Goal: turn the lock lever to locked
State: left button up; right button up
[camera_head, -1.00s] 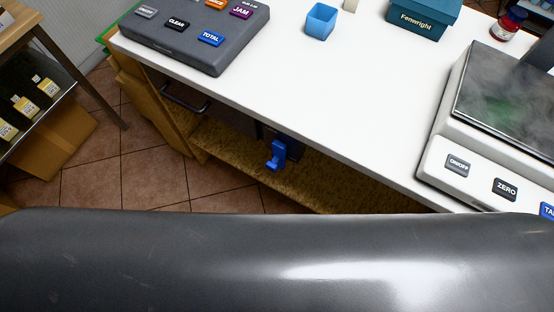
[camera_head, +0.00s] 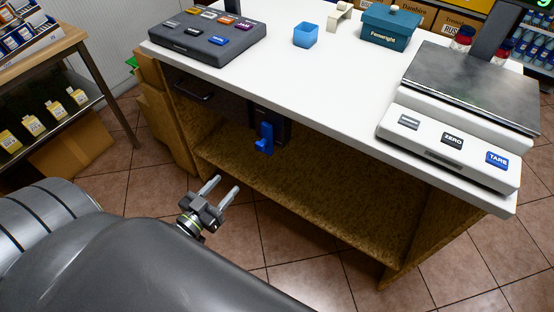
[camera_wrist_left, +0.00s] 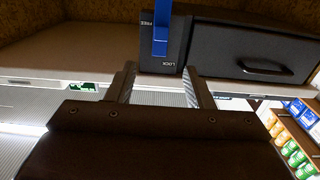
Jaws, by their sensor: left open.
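A blue lock lever (camera_head: 265,138) hangs downward on a dark lock box (camera_head: 284,124) under the counter's front edge. In the left wrist view the blue lever (camera_wrist_left: 161,28) stands in front of the dark box (camera_wrist_left: 170,62), which carries the labels LOCK and FREE; the lever's upper part there is cut off by the frame. My left gripper (camera_head: 225,182) is open and empty, apart from the lever, below and left of it in the head view. In the left wrist view its open fingers (camera_wrist_left: 160,78) lie below the lever. My right gripper is not in view.
A dark drawer with a handle (camera_head: 192,91) is beside the lock box. The white counter (camera_head: 310,85) above bears a keypad (camera_head: 206,42), a blue cup (camera_head: 306,36), a teal box (camera_head: 390,28) and a scale (camera_head: 450,140). The wooden lower shelf (camera_head: 330,185) is empty.

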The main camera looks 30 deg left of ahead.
aim_at(258, 148)
pick_arm(q)
jog(key=w, duration=1.1)
jog(key=w+d+p, duration=0.1)
jog(key=w, duration=0.5)
jog(key=shift+w, duration=0.25)
grip_shut()
